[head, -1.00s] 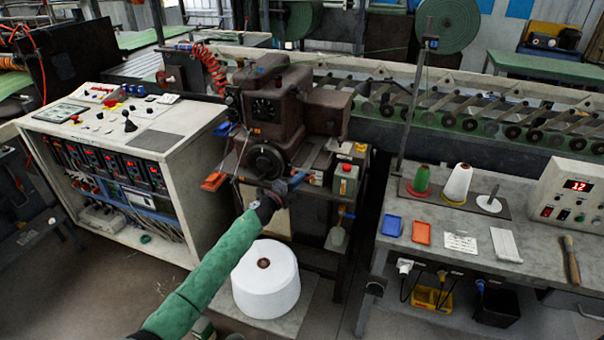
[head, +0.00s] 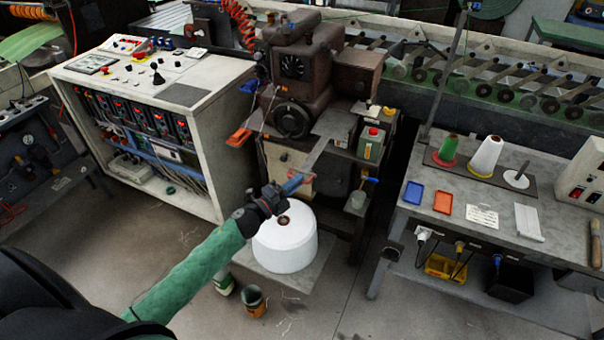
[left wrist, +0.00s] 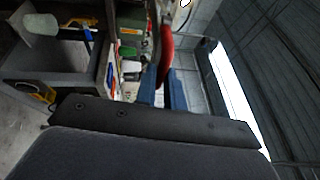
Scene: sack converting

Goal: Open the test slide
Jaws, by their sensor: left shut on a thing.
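The brown machine (head: 308,58) stands at the centre of the head view. A flat grey strip, which looks like the test slide (head: 325,146), sticks out of its front toward me. My left gripper (head: 293,184) is at the strip's near end, above the white cone of yarn. In the left wrist view, a curved red handle (left wrist: 167,45) runs between the blue fingers of this gripper (left wrist: 168,95), and they are shut on it. The fingers hide where the handle joins the strip. My right gripper is not in view.
A white yarn cone (head: 285,243) stands on a floor plate below my gripper. A small pot (head: 254,300) is on the floor nearby. The control cabinet (head: 205,125) stands left, and a workbench (head: 420,220) with spools and trays stands right. Open floor lies in front.

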